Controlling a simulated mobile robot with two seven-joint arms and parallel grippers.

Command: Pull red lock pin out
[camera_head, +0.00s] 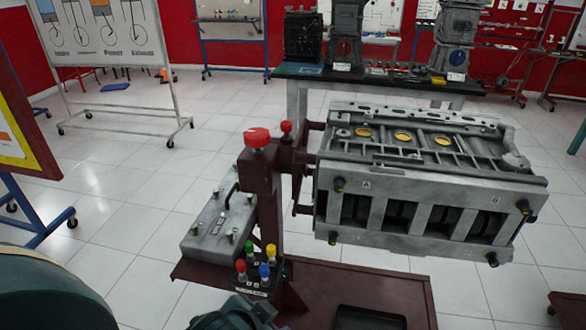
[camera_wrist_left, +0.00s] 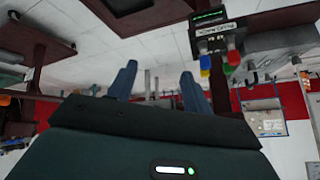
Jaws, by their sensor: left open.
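A large red knob (camera_head: 257,138) caps the dark red upright of the engine stand (camera_head: 267,200). A smaller red knob (camera_head: 286,127) sits just behind it, to its right. I cannot tell for sure which one is the lock pin; both look seated. My left gripper shows in the left wrist view (camera_wrist_left: 157,88), its two blue-grey fingers apart with nothing between them. In the head view only the dark teal wrist part of my left arm shows at the bottom, below the stand's upright and apart from the red knobs. My right gripper is out of view.
A grey engine block (camera_head: 430,190) is mounted right of the upright. A small box with red, green, blue and yellow knobs (camera_head: 257,280) stands low by the upright. A grey metal case (camera_head: 218,225) lies left of it.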

